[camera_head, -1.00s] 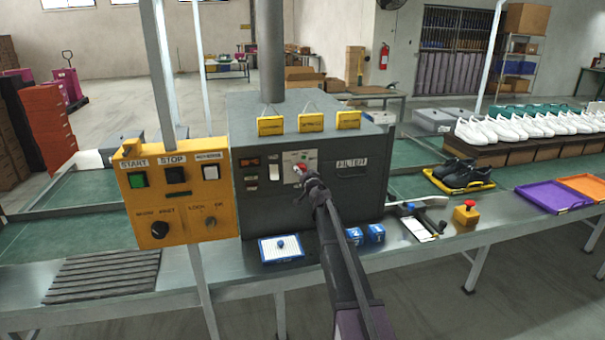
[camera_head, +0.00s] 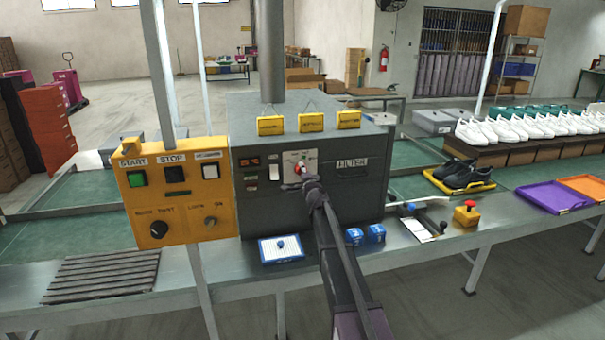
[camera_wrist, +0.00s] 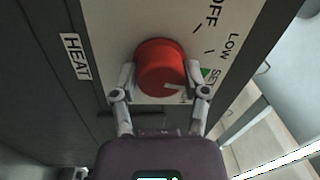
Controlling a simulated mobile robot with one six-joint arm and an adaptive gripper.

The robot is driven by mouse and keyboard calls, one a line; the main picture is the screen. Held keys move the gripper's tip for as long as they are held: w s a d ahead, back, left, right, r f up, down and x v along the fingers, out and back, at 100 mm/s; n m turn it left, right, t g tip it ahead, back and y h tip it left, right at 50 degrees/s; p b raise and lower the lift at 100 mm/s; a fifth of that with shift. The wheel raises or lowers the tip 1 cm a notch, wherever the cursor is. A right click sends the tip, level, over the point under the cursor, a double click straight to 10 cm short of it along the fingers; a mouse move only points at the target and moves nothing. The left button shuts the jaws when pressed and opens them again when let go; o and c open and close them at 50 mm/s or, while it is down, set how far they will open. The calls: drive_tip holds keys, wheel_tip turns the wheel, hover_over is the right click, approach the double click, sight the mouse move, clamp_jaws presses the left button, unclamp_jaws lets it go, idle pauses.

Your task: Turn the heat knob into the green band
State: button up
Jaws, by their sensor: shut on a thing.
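The heat knob (camera_wrist: 160,68) is round and red, on a pale dial plate (camera_wrist: 195,25) with a HEAT label to its left. My gripper (camera_wrist: 160,78) is shut on the knob, one finger on each side. A small white mark shows on the knob's lower right. A green patch (camera_wrist: 206,72) shows beside SET, just right of the right finger; that finger may hide part of it. OFF and LOW stand higher on the plate. In the head view the red knob (camera_head: 301,168) sits on the dark machine's front, with my gripper (camera_head: 306,180) at it.
A yellow control box (camera_head: 178,205) with START and STOP buttons stands left of the machine (camera_head: 350,200). A blue-edged tray (camera_head: 281,249) and blue boxes (camera_head: 366,234) lie on the bench below. A red-topped yellow button box (camera_head: 466,213) stands to the right.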

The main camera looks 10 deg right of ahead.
drive_tip(key=shift+w+m, duration=0.2)
drive_tip(key=shift+m, duration=0.5)
drive_tip(key=o, duration=1)
drive_tip(key=shift+r, duration=0.1)
drive_tip(key=shift+c, duration=0.2)
drive_tip(key=shift+o, duration=0.9)
drive_tip(key=shift+s, duration=0.15)
